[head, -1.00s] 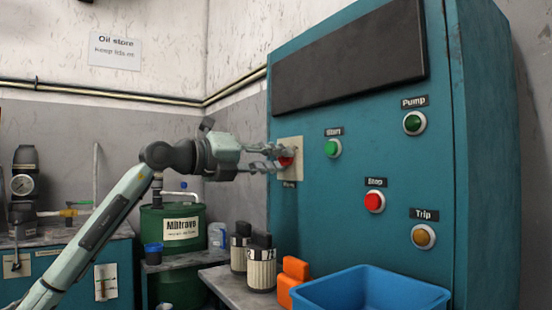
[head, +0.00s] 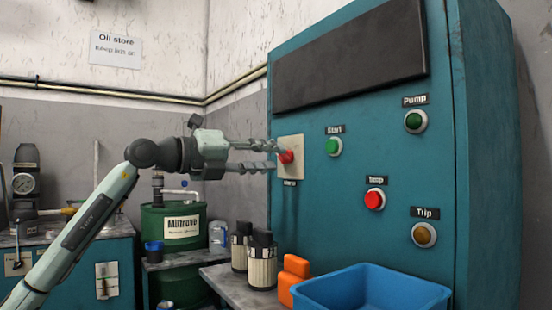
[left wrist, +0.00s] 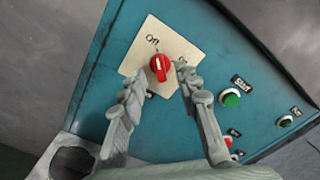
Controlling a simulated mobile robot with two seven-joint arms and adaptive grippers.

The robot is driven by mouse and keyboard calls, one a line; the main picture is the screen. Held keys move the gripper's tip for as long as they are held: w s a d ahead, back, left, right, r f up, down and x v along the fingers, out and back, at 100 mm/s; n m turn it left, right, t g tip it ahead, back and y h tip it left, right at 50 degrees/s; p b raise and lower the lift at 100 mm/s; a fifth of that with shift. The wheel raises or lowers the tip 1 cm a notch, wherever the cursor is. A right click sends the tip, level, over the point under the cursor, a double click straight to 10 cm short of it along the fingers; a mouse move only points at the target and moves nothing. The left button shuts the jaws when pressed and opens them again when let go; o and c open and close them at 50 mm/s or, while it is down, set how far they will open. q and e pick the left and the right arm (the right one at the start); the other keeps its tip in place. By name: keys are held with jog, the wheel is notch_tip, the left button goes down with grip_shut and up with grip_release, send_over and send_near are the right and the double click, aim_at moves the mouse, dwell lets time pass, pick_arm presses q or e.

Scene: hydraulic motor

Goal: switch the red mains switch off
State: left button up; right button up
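The red mains switch (head: 286,157) is a small knob on a cream plate (head: 297,146) at the left of the teal cabinet's front. I cannot tell whether a fingertip touches the plate. My right gripper is not in view.
The teal cabinet (head: 330,230) also bears a green Start button (head: 334,146), a red stop button (head: 375,200), a Pump lamp (head: 414,120) and a Trip lamp (head: 424,235). Below stand a blue bin (head: 370,290), an orange object (head: 292,278) and dark-topped filters (head: 262,265).

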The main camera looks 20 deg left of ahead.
pick_arm(q)
jog(key=v, duration=0.9)
jog(key=shift+s+a, duration=0.2)
jog(key=shift+s, duration=0.05)
